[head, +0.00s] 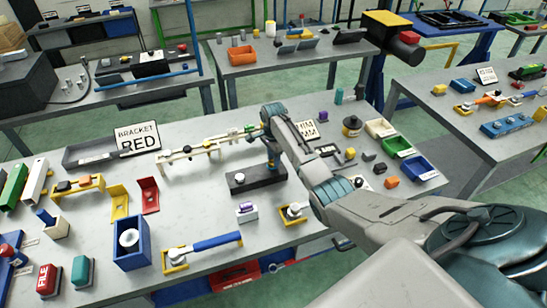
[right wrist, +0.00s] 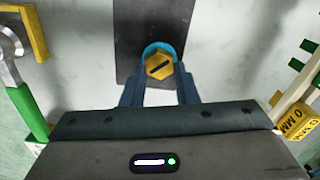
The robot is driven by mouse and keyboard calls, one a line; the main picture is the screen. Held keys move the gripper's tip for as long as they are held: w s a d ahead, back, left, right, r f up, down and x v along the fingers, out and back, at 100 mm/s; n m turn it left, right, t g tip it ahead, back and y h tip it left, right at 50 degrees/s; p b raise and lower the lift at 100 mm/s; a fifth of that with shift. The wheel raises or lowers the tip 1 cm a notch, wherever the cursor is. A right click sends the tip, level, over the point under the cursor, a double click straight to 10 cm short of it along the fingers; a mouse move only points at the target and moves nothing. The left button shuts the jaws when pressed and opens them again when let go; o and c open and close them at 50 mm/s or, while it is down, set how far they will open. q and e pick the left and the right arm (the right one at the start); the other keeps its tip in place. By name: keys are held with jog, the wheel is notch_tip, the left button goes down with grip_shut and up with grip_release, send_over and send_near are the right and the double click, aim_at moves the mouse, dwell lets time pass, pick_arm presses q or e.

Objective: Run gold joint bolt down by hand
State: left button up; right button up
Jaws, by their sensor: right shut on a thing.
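The gold bolt (right wrist: 159,66) has a hexagonal head with a dark slot across it. It sits between the two dark blue fingers of my right gripper (right wrist: 159,90), which is shut on it. A light blue ring (right wrist: 152,48) shows around the far side of the bolt head. Behind it lies a dark plate (right wrist: 133,25). In the head view my right gripper (head: 273,163) points down at the right end of a dark block (head: 248,182); the bolt is hidden there. The cream chassis frame (head: 190,152) lies just behind and left. My left gripper is not in view.
A white sign reading BRACKET RED (head: 137,138) stands at the back left. A blue-handled tool (head: 215,242) lies in a yellow holder at the front. A blue bin (head: 420,168) stands right. A green-handled tool (right wrist: 28,110) is close on the left of the wrist view.

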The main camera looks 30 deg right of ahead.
jog(key=shift+w+r+m, duration=0.2)
jog(key=shift+r+m, duration=0.15)
jog(key=shift+m, duration=0.75)
jog(key=o, duration=1)
jog(key=shift+s+a, duration=0.1)
jog(key=shift+a, duration=0.1)
jog(key=shift+f, duration=0.1)
